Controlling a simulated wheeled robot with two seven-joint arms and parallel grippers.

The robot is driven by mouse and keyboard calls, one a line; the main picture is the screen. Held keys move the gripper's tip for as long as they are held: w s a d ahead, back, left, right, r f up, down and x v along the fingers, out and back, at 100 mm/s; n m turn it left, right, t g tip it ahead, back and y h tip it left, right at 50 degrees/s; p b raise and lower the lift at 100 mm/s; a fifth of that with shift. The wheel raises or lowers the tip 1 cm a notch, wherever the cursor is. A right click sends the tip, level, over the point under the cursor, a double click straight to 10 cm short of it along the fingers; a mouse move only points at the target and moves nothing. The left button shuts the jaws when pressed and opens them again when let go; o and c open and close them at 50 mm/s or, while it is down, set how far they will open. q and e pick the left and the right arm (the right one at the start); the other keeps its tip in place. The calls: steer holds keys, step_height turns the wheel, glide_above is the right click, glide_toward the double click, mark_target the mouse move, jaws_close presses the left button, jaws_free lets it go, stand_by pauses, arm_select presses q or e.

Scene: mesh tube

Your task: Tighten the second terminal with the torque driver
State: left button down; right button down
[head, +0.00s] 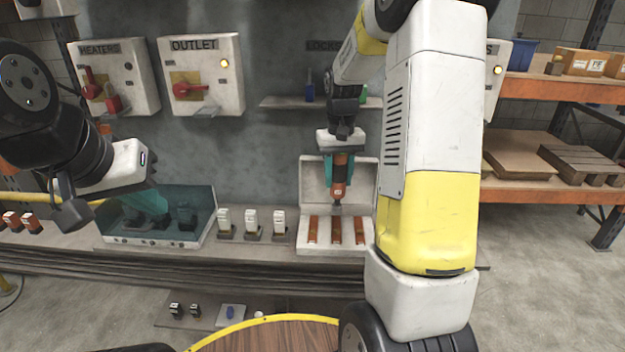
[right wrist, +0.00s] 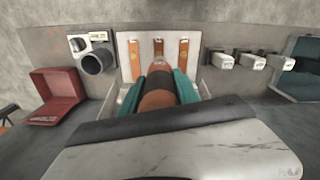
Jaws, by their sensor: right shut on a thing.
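The torque driver (head: 339,180), orange and black, is upright in my right gripper (head: 340,164), whose teal fingers are shut on its body. Its tip points down at the open white terminal box (head: 306,190), over the middle of three copper terminals (head: 336,228). Whether the tip touches the terminal is unclear. In the right wrist view the driver (right wrist: 158,92) sits between the teal fingers (right wrist: 158,95) and covers the lower part of the middle terminal (right wrist: 158,48).
The see-through tray (head: 205,236) and several white-topped blocks (head: 251,222) stand left of the terminal box. HEATERS (head: 125,75) and OUTLET (head: 215,75) switch boxes hang on the wall. A small shelf (head: 290,102) is behind the driver. An open red case (right wrist: 60,97) shows in the right wrist view.

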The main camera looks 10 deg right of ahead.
mark_target(338, 205)
steer(key=shift+s+d+f, duration=0.1)
steer(key=shift+d, duration=0.1)
steer(key=shift+f, duration=3.15)
steer(key=shift+f, duration=0.9)
stand_by(0.5)
steer(key=shift+r, duration=0.25)
steer(key=shift+r, duration=2.95)
